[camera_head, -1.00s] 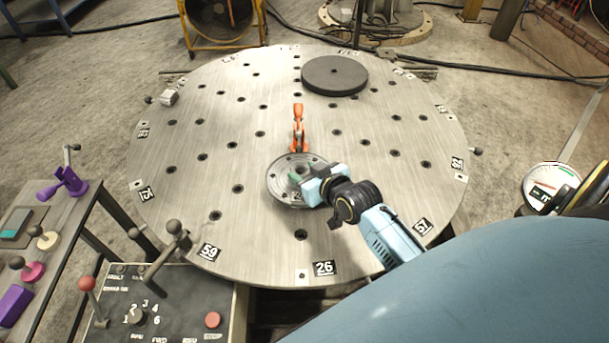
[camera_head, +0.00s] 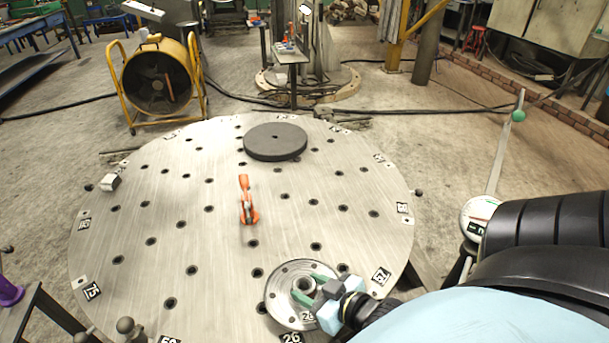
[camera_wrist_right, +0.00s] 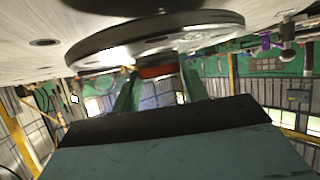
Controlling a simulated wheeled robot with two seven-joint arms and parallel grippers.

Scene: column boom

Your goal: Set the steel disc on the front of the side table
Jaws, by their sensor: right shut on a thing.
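The steel disc (camera_head: 278,291) is a flat round flange with a raised hub and bolt holes. It shows over the near right rim of the round steel table, between the labels 26 and 57. My right gripper (camera_head: 304,291) is shut on its hub with green fingers. The wrist view shows the disc (camera_wrist_right: 100,42) close ahead of the fingers; how high it is above the tabletop is hard to tell. The edge of a small table (camera_head: 27,318) shows at the lower left, mostly out of frame. My left gripper is not in view.
The round steel table (camera_head: 190,240) bears an orange toggle clamp (camera_head: 247,207), a dark grey disc (camera_head: 275,141) and a small block (camera_head: 110,182). Lever knobs (camera_head: 126,325) stand at the near left. A yellow-framed fan (camera_head: 160,80) and a small stand (camera_head: 290,57) are behind.

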